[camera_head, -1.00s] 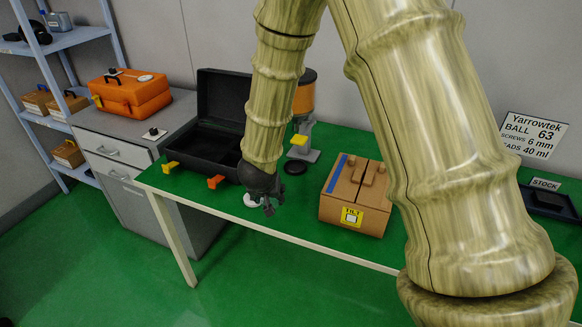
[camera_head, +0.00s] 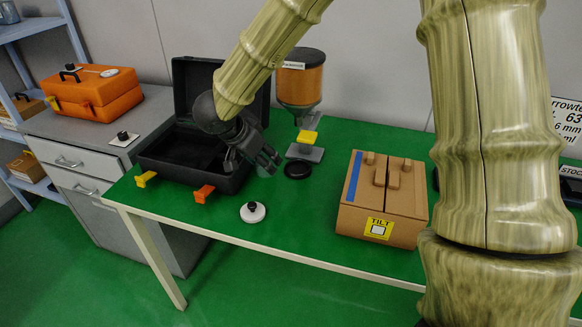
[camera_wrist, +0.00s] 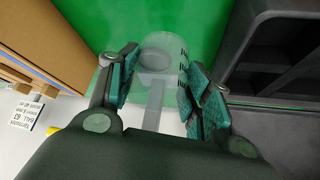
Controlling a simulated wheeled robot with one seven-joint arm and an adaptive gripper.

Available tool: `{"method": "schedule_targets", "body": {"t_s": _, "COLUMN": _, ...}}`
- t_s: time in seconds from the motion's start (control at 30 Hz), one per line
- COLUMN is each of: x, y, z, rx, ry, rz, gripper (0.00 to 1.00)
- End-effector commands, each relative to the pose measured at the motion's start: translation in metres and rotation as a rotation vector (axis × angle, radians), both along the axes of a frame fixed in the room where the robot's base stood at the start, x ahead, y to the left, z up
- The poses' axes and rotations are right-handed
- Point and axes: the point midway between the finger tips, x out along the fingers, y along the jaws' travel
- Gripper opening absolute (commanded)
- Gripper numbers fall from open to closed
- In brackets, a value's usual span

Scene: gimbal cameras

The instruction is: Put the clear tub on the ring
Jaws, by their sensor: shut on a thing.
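My gripper (camera_head: 262,158) is above the green table, between the black open case and the dispenser. In the wrist view my gripper (camera_wrist: 158,92) is shut on the clear tub (camera_wrist: 172,48), a see-through cup with dark marks on its side. In the head view the tub is barely visible below the fingers. A black round piece (camera_head: 297,170), which may be the ring, lies on the table just right of the gripper, in front of the dispenser's foot. I cannot tell whether its middle is open.
The dispenser (camera_head: 300,85) with an orange-brown fill and yellow lever (camera_head: 307,137) stands behind. The open black case (camera_head: 175,160) is left. A white disc with a black knob (camera_head: 253,212) lies near the front edge. A cardboard box (camera_head: 350,217) stands right.

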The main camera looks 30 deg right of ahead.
Motion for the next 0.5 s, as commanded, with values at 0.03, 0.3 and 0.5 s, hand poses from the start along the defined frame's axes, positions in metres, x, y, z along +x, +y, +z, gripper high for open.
{"method": "schedule_targets", "body": {"t_s": 0.03, "x": 0.000, "y": -0.003, "z": -0.002, "rx": 0.000, "ry": 0.000, "rz": -0.008, "gripper": 0.19}}
{"method": "schedule_targets", "body": {"t_s": 0.3, "x": 0.011, "y": -0.046, "z": -0.023, "rx": 0.000, "ry": 0.000, "rz": -0.017, "gripper": 0.19}}
{"method": "schedule_targets", "body": {"t_s": 0.5, "x": 0.022, "y": -0.078, "z": -0.041, "rx": -0.001, "ry": 0.000, "rz": -0.014, "gripper": 0.19}}
